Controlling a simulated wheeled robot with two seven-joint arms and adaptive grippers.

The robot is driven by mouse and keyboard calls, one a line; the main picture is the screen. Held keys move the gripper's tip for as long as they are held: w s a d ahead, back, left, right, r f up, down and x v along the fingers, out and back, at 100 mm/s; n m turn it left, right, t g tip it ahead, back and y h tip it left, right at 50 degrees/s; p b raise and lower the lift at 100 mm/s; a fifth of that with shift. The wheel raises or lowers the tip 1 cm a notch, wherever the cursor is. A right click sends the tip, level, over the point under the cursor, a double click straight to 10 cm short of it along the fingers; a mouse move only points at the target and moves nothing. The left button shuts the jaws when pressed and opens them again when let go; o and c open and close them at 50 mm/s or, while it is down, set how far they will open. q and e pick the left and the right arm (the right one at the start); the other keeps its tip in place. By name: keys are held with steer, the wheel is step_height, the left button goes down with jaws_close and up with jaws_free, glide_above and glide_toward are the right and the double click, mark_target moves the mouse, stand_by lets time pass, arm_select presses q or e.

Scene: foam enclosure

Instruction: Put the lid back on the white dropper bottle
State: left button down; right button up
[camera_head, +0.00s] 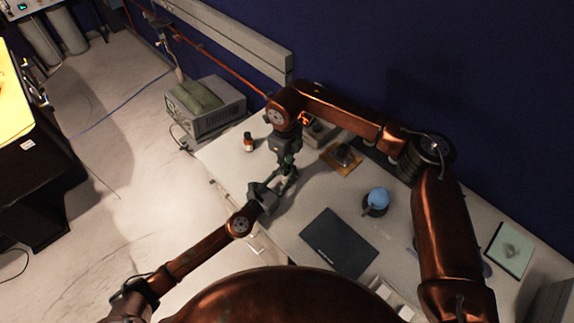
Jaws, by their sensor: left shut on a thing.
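My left gripper (279,186) reaches in from the left over the near-left edge of the table. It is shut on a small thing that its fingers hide. My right gripper (287,168) points down from above, very close to my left fingertips. I cannot tell whether its jaws are open or shut, or whether it holds anything. I cannot make out the white dropper bottle or its lid for certain; the two grippers cover the spot between them. A small dark bottle with a reddish-and-pale body (248,142) stands upright on the table, behind and left of the grippers.
A grey instrument (215,105) stands at the table's far-left end. A small device on an orange-brown base (342,158), a light-blue round-topped thing (377,197) and a dark flat mat (338,242) lie to the right. A pale green square pad (510,249) lies far right.

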steer(key=o, duration=0.5)
steer(key=shift+o, duration=0.2)
steer(key=shift+r, duration=0.15)
step_height(320, 180, up, 12)
steer(key=shift+a, duration=0.15)
arm_select(q)
steer(key=c, duration=1.5)
jaws_free()
steer(key=v, duration=1.2)
